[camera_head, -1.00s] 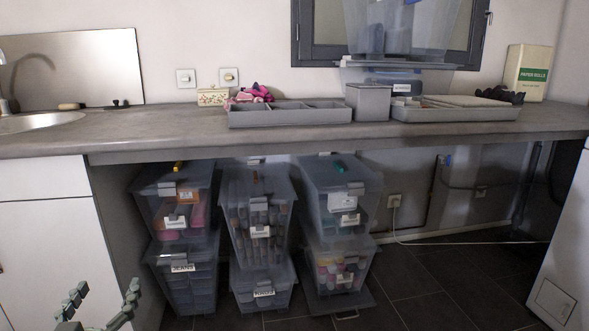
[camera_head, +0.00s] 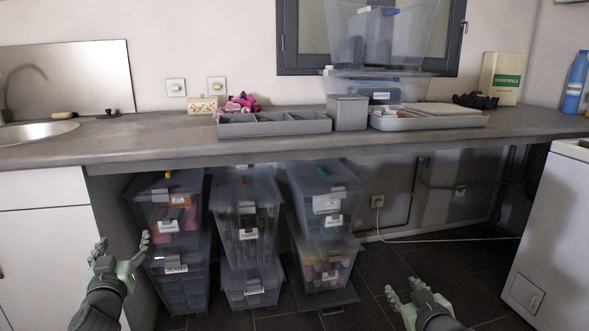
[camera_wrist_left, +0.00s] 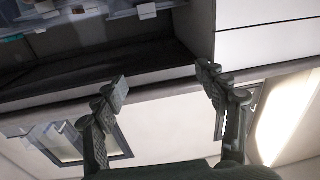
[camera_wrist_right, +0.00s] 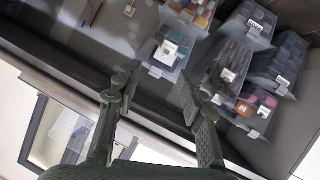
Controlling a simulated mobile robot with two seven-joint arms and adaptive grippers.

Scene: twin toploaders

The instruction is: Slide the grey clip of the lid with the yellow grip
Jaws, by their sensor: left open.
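The clear box whose lid has the yellow grip (camera_head: 168,174) is the upper box of the left stack under the counter. A small grey clip (camera_head: 178,187) appears on its lid's front edge, too small to tell its position. My left gripper (camera_head: 122,242) is open and empty, left of and in front of this stack, lower than the lid. Its spread fingers also show in the left wrist view (camera_wrist_left: 162,78). My right gripper (camera_head: 400,283) is open and empty, low to the right of the stacks, apart from everything. Its fingers show apart in the right wrist view (camera_wrist_right: 158,82).
A box labelled JEANS (camera_head: 178,268) stands below. Two more stacks stand to the right; the right one has a green grip (camera_head: 321,171). The counter edge (camera_head: 330,150) overhangs them. A white cabinet (camera_head: 45,245) is at left. Floor (camera_head: 450,265) at right is open.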

